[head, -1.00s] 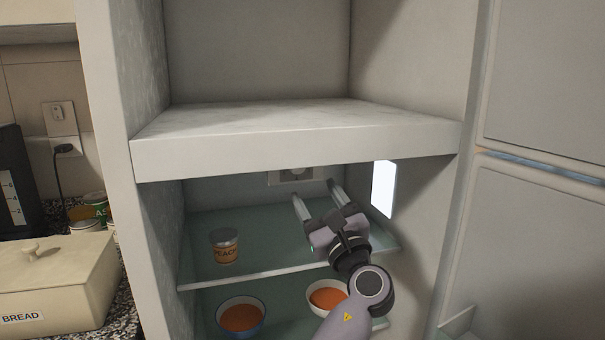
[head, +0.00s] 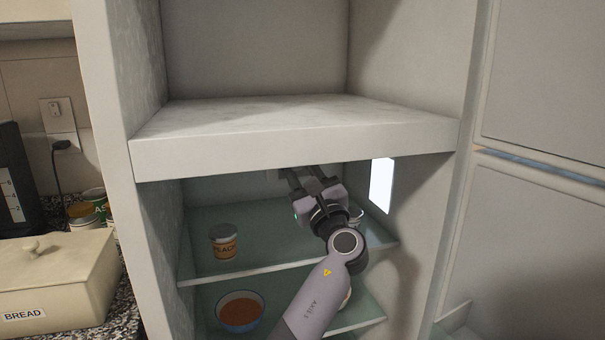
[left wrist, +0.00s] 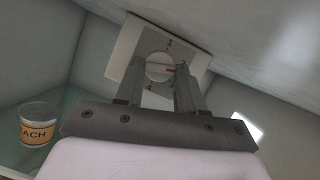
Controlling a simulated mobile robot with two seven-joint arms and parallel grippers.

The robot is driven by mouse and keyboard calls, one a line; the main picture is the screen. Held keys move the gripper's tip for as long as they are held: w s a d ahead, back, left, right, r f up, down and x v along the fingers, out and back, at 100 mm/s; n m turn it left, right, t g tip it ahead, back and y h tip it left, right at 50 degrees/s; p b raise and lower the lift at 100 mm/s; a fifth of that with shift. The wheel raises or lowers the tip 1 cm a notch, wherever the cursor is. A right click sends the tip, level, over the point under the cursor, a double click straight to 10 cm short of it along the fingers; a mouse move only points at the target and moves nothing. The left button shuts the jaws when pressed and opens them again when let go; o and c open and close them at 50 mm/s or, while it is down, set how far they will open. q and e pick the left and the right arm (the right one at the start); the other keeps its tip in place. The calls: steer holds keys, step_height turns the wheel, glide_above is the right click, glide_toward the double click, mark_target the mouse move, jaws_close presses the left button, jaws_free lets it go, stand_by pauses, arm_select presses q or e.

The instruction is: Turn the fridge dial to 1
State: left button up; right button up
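The fridge dial (left wrist: 158,66) is a round white knob on a pale square plate (left wrist: 122,47) on the fridge's back wall. My left gripper (left wrist: 157,75) is open, with one finger at each side of the knob in the left wrist view. I cannot tell whether the fingers touch it. In the head view my left gripper (head: 301,172) reaches in under the freezer floor, and it hides most of the dial. My right gripper is in neither view.
The freezer floor (head: 300,138) overhangs just above my gripper. A peach can (head: 223,241) stands on the upper glass shelf (head: 265,264), left of my arm. A bowl of orange food (head: 240,312) is below. A lit panel (head: 382,185) is on the right wall.

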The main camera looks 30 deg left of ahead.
arm_select(q)
steer(key=shift+w+d+f+n+g+y+b, duration=0.15)
steer(key=shift+n+g+b, duration=0.35)
steer(key=shift+n+b, duration=0.35)
steer(key=shift+s+r+n+g+y+b, duration=0.15)
steer(key=shift+n+g+b, duration=0.45)
steer(key=shift+n, duration=0.45)
steer(key=n+g+b, duration=0.1)
steer(key=n, duration=0.1)
steer(key=n+b, duration=0.1)
steer(key=n, duration=0.1)
steer(key=shift+w+d+g, duration=0.1)
steer(key=shift+w+g, duration=0.1)
steer(key=shift+g, duration=0.2)
steer(key=shift+r+n, duration=0.1)
steer(key=shift+n, duration=0.7)
steer(key=o, duration=1)
steer(key=shift+o, duration=0.2)
steer(key=shift+r, duration=0.1)
